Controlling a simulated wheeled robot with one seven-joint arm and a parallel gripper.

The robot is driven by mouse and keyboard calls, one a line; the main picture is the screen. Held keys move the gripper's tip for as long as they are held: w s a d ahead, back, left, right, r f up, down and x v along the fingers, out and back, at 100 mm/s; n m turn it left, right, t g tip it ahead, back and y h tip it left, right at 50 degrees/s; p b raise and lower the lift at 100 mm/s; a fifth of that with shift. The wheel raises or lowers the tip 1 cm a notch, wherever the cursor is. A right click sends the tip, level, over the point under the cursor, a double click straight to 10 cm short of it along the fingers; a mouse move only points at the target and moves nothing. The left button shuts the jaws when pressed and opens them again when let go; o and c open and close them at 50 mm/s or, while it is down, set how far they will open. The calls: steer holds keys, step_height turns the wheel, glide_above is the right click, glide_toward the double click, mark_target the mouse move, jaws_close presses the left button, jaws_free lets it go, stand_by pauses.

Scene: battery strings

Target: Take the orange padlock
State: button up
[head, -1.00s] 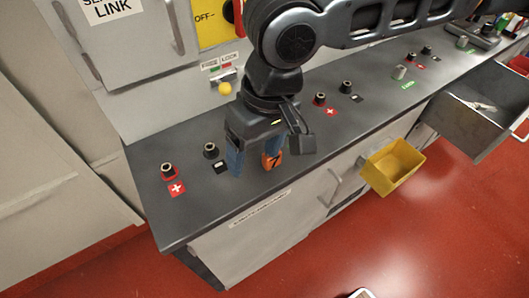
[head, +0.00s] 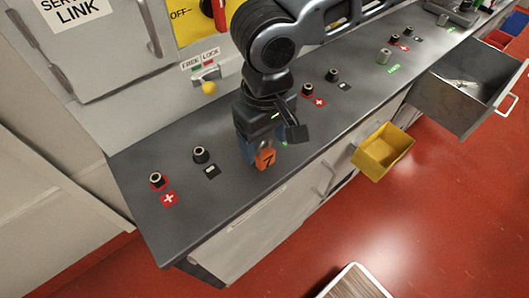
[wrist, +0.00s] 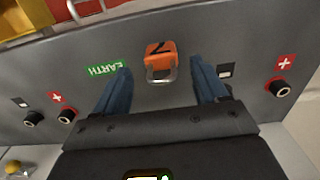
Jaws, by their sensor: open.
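The orange padlock (head: 265,158) with a dark 7 on it is at the front part of the grey bench top in the head view, beside my gripper's fingers. In the wrist view the padlock (wrist: 159,58) lies beyond and between the two blue fingertips, with its metal shackle towards my gripper. My gripper (wrist: 162,78) is open, with a gap between the padlock and each finger. In the head view my gripper (head: 250,152) points down at the bench and one finger is partly hidden.
Black terminals, one beside a red plus label (head: 169,198), stand along the bench top (head: 225,190). A green EARTH label (wrist: 104,70) is left of the padlock in the wrist view. A yellow bin (head: 385,150) and an open grey drawer (head: 455,100) stick out at the front.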

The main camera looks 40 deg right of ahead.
mark_target(264, 151)
step_height(264, 151, down, 4)
steer(key=shift+a, duration=0.15)
steer(key=shift+c, duration=0.3)
steer(key=c, duration=1)
